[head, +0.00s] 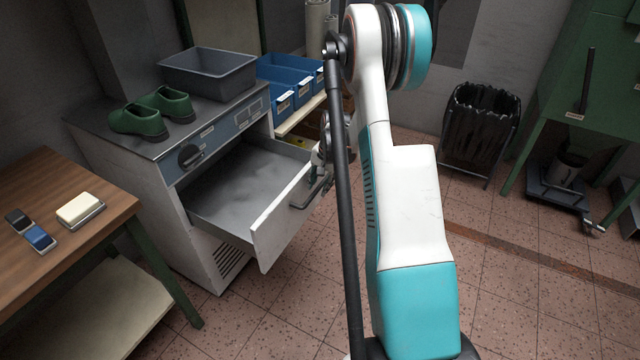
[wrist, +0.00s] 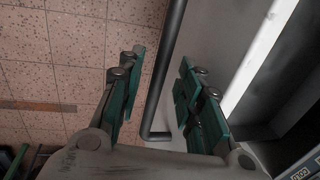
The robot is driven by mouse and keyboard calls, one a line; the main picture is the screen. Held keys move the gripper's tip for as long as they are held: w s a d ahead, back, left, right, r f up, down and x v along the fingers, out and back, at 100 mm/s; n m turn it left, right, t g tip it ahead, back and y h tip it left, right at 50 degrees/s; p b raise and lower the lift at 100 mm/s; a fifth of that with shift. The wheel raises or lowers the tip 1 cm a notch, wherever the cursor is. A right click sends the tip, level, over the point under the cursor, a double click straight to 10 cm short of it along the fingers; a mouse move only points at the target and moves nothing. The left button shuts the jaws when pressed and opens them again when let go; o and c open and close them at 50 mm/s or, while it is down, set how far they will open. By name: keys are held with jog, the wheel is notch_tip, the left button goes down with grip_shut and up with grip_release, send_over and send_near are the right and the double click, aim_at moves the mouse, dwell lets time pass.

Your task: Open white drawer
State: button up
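The white drawer (head: 280,218) stands pulled well out of the white cabinet (head: 205,247), its grey inside (head: 235,188) showing empty. Its dark bar handle (head: 305,197) is on the front panel. My gripper (head: 318,182) is at the handle, partly hidden behind my arm in the head view. In the wrist view my gripper (wrist: 160,72) has its green-padded fingers apart, one on each side of the handle bar (wrist: 163,85). Gaps show between the bar and the fingers. The drawer's front panel (wrist: 215,40) is to the right of the bar.
Green shoes (head: 150,115) and a grey bin (head: 208,75) sit on the cabinet top. Blue bins (head: 292,82) stand behind it. A wooden table (head: 60,200) is at left.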

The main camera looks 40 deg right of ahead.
notch_tip(320, 180, up, 12)
jog(key=s, duration=0.2)
jog(key=shift+d, duration=0.4)
jog(key=shift+f, duration=0.15)
dwell(0.3)
